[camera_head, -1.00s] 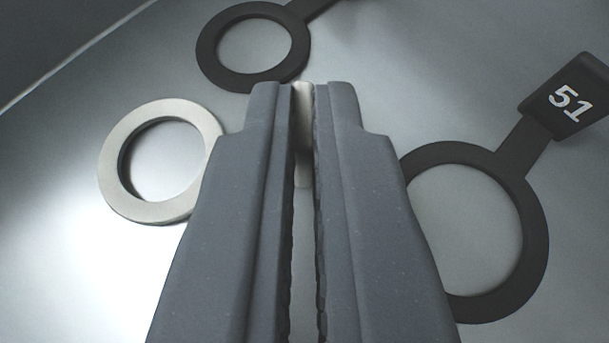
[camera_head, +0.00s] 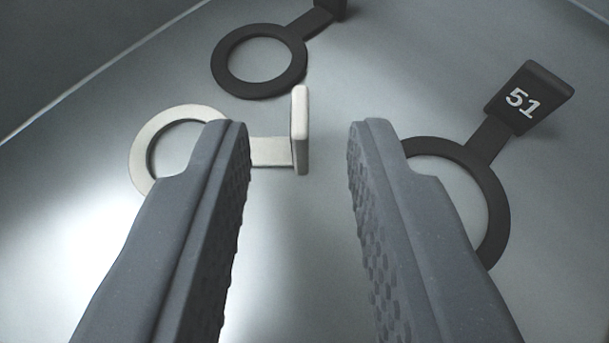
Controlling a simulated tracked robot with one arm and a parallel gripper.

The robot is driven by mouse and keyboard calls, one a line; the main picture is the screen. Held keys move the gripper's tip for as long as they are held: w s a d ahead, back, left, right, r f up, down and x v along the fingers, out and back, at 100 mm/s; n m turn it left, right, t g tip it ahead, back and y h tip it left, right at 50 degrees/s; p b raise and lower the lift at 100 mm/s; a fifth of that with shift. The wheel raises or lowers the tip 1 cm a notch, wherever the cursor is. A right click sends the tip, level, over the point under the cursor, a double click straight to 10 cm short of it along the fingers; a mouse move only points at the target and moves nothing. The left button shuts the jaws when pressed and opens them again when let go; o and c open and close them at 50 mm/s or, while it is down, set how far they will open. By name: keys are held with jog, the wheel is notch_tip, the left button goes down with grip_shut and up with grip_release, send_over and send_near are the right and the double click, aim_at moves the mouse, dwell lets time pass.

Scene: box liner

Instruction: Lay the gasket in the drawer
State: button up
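A white ring gasket (camera_head: 143,147) lies flat on a grey metal surface (camera_head: 290,265), left of centre. Its short neck runs right to an upright white tab (camera_head: 300,130). My gripper (camera_head: 300,128) is open, with its textured inner pads facing each other. The tab stands between the fingertips, closer to the left finger and apart from the right one. The left finger hides part of the ring and neck. Two dark ring gaskets also lie here: one marked 51 (camera_head: 497,200) at right, partly behind the right finger, and one at the back (camera_head: 222,68).
The dark gasket at right has a raised tab (camera_head: 530,97) with white "51". The back gasket's tab (camera_head: 330,8) is cut by the top edge. A pale edge line (camera_head: 80,85) crosses the upper left. The surface between the gaskets is bare.

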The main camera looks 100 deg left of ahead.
jog(key=p+v, duration=0.1)
jog(key=v, duration=0.4)
jog(key=shift+w, duration=0.1)
jog(key=shift+w+d+r, duration=0.1)
jog(key=shift+w+r, duration=0.05)
jog(key=shift+r, duration=0.15)
jog(key=w+d+r+m+t+h, duration=0.3)
jog(key=r+m+t, duration=0.15)
jog(key=r, duration=0.75)
jog(key=w+d+r+m+t+h, duration=0.25)
jog(key=r+m+t, duration=0.2)
jog(key=r, duration=0.75)
jog(key=s+r+m+t+h, duration=0.2)
jog(key=s+r+m, duration=0.1)
jog(key=r, duration=0.6)
jog(key=s+d+r+m+t+h, duration=0.1)
jog(key=s+r+m+t+h, duration=0.1)
jog(key=r, duration=0.8)
jog(key=s+d+r+m+t+h, duration=0.1)
jog(key=s+r+m+t, duration=0.3)
jog(key=r, duration=0.5)
jog(key=shift+s+r+m+h, duration=0.15)
jog(key=shift+s+m+h, duration=0.4)
jog(key=shift+m+h, duration=0.2)
